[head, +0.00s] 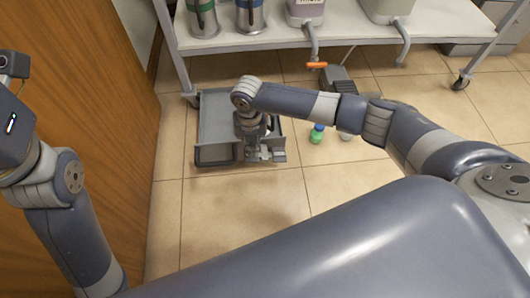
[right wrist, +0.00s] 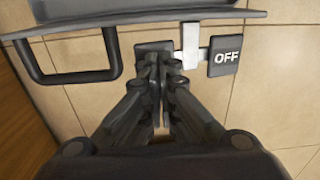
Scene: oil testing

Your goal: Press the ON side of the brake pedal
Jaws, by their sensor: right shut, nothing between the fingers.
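The brake pedal (right wrist: 190,46) is mounted at the edge of the low grey cart (right wrist: 150,20), with a pale upright piece at its middle. Its dark OFF pad (right wrist: 226,57) is at the right in the right wrist view. The opposite dark pad (right wrist: 142,47) lies at the left, its face mostly hidden by my fingers. My right gripper (right wrist: 161,62) is shut and empty, its fingertips over that pad; I cannot tell whether they touch. In the head view my right gripper (head: 251,150) points down at the cart's front edge. My left gripper is outside the view.
A dark handle (right wrist: 70,76) sticks out left of the pedal. A white wheeled table (head: 330,32) with containers stands behind. A green-capped bottle (head: 317,133) stands on the floor right of the cart. A wooden panel (head: 80,110) is at the left. Tiled floor in front is clear.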

